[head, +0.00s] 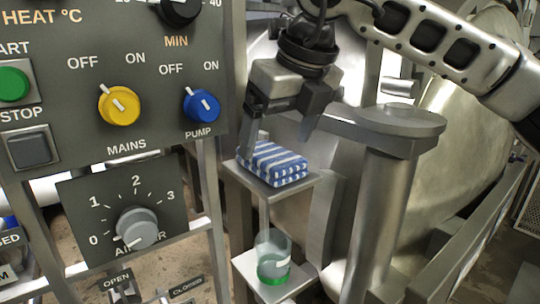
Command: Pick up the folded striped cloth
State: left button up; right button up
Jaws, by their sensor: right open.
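The folded cloth (274,163) has blue and white stripes and lies on a small metal shelf (306,183) in the middle of the head view. My right gripper (281,137) comes down from above, with its arm entering from the upper right. Its jaws are open. One finger shows to the left of the cloth and the other above and to its right. I cannot tell whether the left finger touches the cloth. My left gripper is not in view.
A control panel (85,75) with yellow and blue knobs stands close on the left. A glass with a green base (272,258) stands on a lower shelf. A thick metal post (385,200) with a round cap is right of the cloth, before a large metal vessel (455,110).

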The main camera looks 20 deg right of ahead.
jog(key=shift+x, duration=1.1)
jog(key=shift+f, duration=0.25)
jog(key=c, duration=1.1)
jog(key=shift+r, duration=0.1)
